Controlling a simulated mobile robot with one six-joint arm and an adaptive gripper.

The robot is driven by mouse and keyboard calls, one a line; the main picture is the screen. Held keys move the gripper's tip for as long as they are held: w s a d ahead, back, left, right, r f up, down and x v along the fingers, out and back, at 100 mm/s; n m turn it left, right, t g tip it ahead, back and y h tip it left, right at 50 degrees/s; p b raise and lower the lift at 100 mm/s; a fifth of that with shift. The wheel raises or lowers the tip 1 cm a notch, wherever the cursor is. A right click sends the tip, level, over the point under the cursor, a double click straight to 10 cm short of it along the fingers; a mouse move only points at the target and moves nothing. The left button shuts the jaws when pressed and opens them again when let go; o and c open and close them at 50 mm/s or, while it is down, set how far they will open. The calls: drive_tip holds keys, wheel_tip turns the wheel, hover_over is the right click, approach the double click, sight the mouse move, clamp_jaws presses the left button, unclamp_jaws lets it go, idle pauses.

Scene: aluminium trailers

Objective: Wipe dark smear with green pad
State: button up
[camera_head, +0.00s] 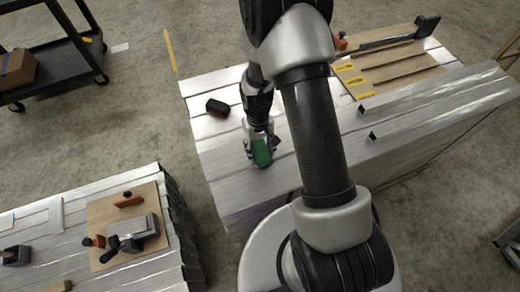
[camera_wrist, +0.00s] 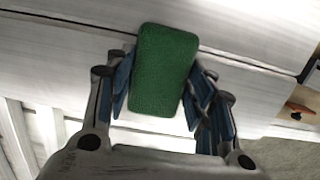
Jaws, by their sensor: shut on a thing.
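My gripper (camera_head: 260,141) is shut on a green pad (camera_head: 262,154), low over the near left part of a pale metal plank deck (camera_head: 222,170) in the head view. In the wrist view, the green pad (camera_wrist: 165,70) stands out between the blue-lined fingers, with pale planks behind it. I cannot tell whether the pad touches the deck. I make out no dark smear in either view; my arm and gripper hide part of the deck.
A black block-like object (camera_head: 217,107) lies on the deck left of my gripper. A wooden board (camera_head: 395,68) with yellow labels lies at the far right. Another plank stack (camera_head: 75,200) with a clamp-like tool (camera_head: 135,237) stands at lower left. A black cart (camera_head: 60,62) stands at upper left.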

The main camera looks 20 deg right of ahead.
sight(259, 152)
drive_tip(key=r, duration=0.1)
drive_tip(key=r+p, duration=0.1)
drive_tip(key=r, duration=0.1)
drive_tip(key=shift+a, duration=0.3)
drive_tip(key=shift+r+p, duration=1.7)
drive_tip(key=shift+r, duration=0.65)
